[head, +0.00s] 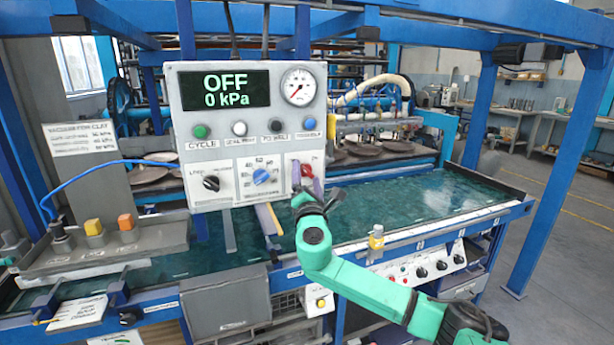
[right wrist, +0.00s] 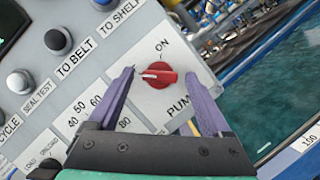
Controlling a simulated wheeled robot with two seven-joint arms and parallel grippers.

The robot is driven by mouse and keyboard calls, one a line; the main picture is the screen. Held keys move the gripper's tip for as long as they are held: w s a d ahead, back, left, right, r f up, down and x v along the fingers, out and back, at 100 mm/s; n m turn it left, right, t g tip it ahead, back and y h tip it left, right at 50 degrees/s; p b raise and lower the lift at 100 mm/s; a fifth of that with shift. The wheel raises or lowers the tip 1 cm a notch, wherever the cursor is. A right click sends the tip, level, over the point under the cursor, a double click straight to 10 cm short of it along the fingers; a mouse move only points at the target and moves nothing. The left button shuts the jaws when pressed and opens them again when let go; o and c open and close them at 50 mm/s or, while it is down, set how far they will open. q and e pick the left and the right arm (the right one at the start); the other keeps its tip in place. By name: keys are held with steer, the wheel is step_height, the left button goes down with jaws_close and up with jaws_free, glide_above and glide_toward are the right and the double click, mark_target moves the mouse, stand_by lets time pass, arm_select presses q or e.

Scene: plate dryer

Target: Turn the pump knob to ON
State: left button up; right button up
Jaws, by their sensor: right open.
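The pump knob (right wrist: 166,72) is red and round, on a white plate marked ON and PUMP in the right wrist view. Its white mark points left, away from the ON label. It also shows at the panel's lower right in the head view (head: 306,170). The display (head: 225,90) reads OFF and 0 kPa. My right gripper (right wrist: 159,78) is open, with one purple finger on each side of the knob. Gaps show between fingers and knob; I cannot tell whether the tips reach its depth. In the head view my right gripper (head: 305,182) is at the knob.
The grey control panel (head: 280,132) also carries a gauge (head: 298,87), several buttons, a black knob (head: 211,183) and a blue knob (head: 262,176), left of the pump knob. A wet green belt (head: 420,205) lies below and to the right. Blue frame posts stand around.

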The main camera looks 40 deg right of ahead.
jaws_close()
